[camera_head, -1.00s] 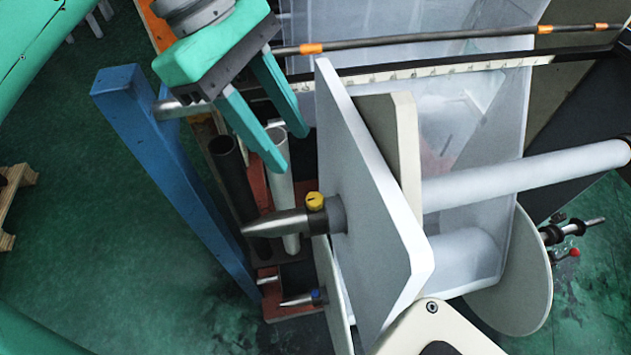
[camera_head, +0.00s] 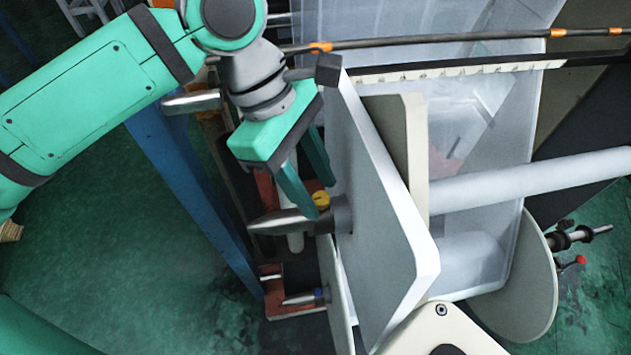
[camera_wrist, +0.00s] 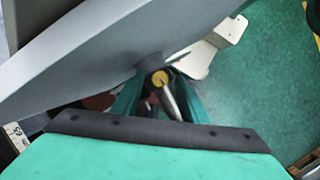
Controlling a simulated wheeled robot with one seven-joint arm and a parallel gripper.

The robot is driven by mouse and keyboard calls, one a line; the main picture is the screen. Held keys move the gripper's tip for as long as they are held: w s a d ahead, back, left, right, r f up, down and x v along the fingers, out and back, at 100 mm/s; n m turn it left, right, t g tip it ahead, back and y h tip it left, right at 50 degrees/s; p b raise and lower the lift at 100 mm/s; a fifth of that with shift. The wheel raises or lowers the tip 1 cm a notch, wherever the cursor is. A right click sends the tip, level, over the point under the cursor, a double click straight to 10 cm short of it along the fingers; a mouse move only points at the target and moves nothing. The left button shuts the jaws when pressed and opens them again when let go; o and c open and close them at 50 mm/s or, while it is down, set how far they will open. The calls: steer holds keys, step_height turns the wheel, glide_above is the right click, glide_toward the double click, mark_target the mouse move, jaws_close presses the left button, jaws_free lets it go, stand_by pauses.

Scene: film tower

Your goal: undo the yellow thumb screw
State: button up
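The yellow thumb screw (camera_head: 321,200) sits on a collar of the pointed metal shaft (camera_head: 280,222), which sticks out of the big white plate (camera_head: 385,235). In the wrist view the yellow screw (camera_wrist: 160,79) shows between the green fingers, near their tips. My gripper (camera_head: 318,196) is open, its fingers on either side of the screw and collar. The fingertips are close to the collar; I cannot tell whether they touch it. In the wrist view my gripper (camera_wrist: 158,92) has a clear gap between its fingers.
A blue post (camera_head: 195,190) stands left of the shaft. A lower shaft with a blue screw (camera_head: 319,295) lies below. A long rod with orange bands (camera_head: 440,40) runs above. The green floor at lower left is free.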

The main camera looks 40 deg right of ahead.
steer(key=shift+f, duration=0.1)
jaws_close()
steer(key=shift+n, duration=0.5)
steer(key=n, duration=0.2)
steer(key=n+t+h, duration=0.1)
steer(key=n, duration=0.2)
steer(key=shift+s+a+n+h, duration=0.25)
steer(key=shift+n+h, duration=0.05)
steer(key=shift+h, duration=0.1)
steer(key=n+t, duration=0.1)
steer(key=n, duration=0.2)
steer(key=n+t, duration=0.1)
steer(key=n, duration=0.1)
steer(key=shift+s+n+h, duration=0.2)
steer(key=shift+n+h, duration=0.2)
steer(key=shift+t, duration=0.3)
jaws_free()
